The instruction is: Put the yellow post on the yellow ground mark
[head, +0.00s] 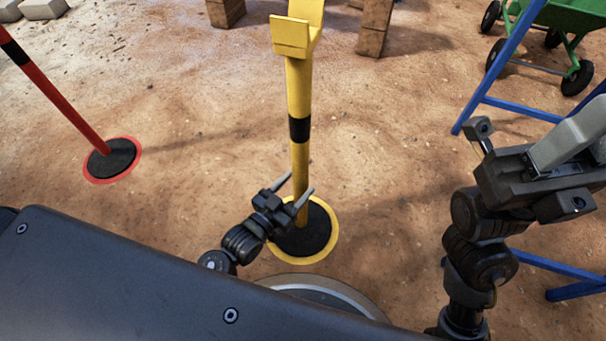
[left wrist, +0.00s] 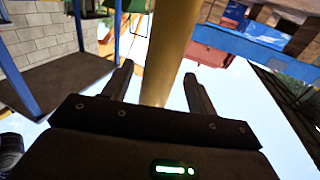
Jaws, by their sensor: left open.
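The yellow post (head: 299,88), with a black band and a forked yellow top, stands upright on a round black base (head: 311,232). The base sits inside the yellow ring of the ground mark (head: 334,241), which shows around it. My left gripper (head: 296,187) is open low on the post, its two fingers on either side of it. In the left wrist view the post (left wrist: 168,45) shows between the spread fingers (left wrist: 160,85), with no clear contact. My right gripper (head: 535,165) is at the right, away from the post; its jaws are not clear.
A red post (head: 62,99) stands on a black base inside a red ring at the left. A blue metal frame (head: 513,62) and a green cart (head: 570,18) are at the right. Bare dirt lies between the posts.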

